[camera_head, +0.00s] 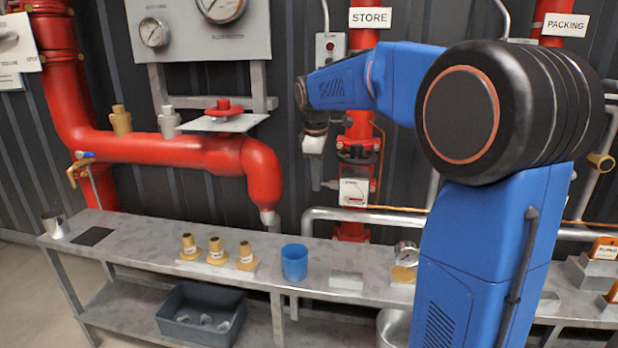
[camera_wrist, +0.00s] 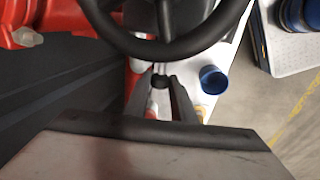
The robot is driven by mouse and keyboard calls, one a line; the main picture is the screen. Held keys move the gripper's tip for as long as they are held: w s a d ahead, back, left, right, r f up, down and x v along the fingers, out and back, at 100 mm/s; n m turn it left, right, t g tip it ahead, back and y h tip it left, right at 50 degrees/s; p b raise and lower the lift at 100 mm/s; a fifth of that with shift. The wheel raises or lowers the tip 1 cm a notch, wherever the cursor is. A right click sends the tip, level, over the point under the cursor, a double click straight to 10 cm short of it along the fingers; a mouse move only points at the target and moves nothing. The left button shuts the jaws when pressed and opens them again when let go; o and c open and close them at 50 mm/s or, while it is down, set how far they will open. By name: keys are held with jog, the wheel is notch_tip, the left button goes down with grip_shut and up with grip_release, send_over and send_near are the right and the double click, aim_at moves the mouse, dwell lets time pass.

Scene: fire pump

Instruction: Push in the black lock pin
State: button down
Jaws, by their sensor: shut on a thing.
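My gripper (camera_head: 315,147) is at the end of the blue arm, left of the upright red pipe (camera_head: 362,128) under the STORE sign. In the wrist view its two dark fingers (camera_wrist: 161,86) close in around a small black piece (camera_wrist: 160,81). This looks like the black lock pin, but its shape and how far in it sits are hidden. In the head view I cannot make out the pin. A small white box with a red label (camera_head: 354,191) is on the red pipe, below and right of my gripper.
A black curved bar (camera_wrist: 150,47) crosses the wrist view near the fingers. The grey bench (camera_head: 130,240) below carries a blue cup (camera_head: 294,262), several brass fittings (camera_head: 216,251) and a gauge (camera_head: 406,254). A red pipe (camera_head: 150,146) runs along the wall on the left.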

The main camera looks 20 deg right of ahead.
jog(key=shift+d, duration=0.1)
jog(key=c, duration=1.5)
grip_release()
jog(key=shift+s+d, duration=0.1)
jog(key=s+r, duration=0.1)
jog(key=r, duration=0.4)
jog(key=s+a+r, duration=0.1)
jog(key=r, duration=0.5)
jog(key=a+r, duration=0.1)
jog(key=r, duration=0.5)
jog(key=shift+s, duration=0.4)
jog(key=shift+s, duration=0.1)
jog(key=s+a+f+m+t, duration=0.1)
jog(key=s+f+m, duration=0.2)
jog(key=s+f, duration=0.6)
jog(key=s+a+f+m+t, duration=0.1)
jog(key=s+f+m, duration=0.3)
jog(key=s+f, duration=0.6)
jog(key=s+a+f+m+t+y, duration=0.1)
jog(key=s+a+f+m, duration=0.2)
jog(key=s+f, duration=0.7)
jog(key=shift+s+f+m, duration=0.1)
jog(key=shift+s+m, duration=0.5)
jog(key=shift+s, duration=1.3)
